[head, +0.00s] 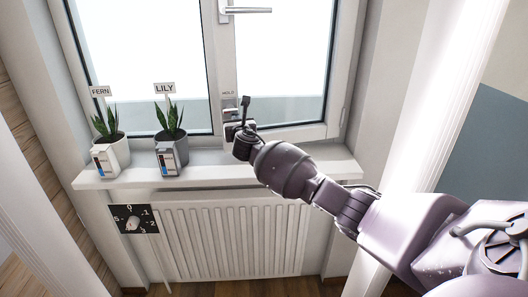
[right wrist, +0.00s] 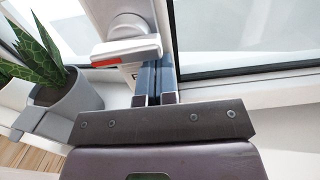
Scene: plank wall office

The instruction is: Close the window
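The window has a fixed-looking left pane (head: 140,60) and a right sash (head: 285,60) in a white frame. The right sash's bottom edge slants against the sill, and it looks slightly ajar; the gap's size is unclear. Its silver handle (head: 246,10) lies horizontal at the top of the head view, pointing right. My right gripper (head: 243,105) is above the sill at the sash's lower left corner, well below the handle. In the right wrist view its two fingers (right wrist: 156,82) lie close together with nothing visible between them. My left gripper is not in view.
Two potted plants, FERN (head: 110,145) and LILY (head: 171,140), stand on the left of the sill (head: 210,175). A small white and red device (right wrist: 125,48) with a partly hidden sign is beside my right fingers. A radiator (head: 230,240) and a dial (head: 133,219) are below.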

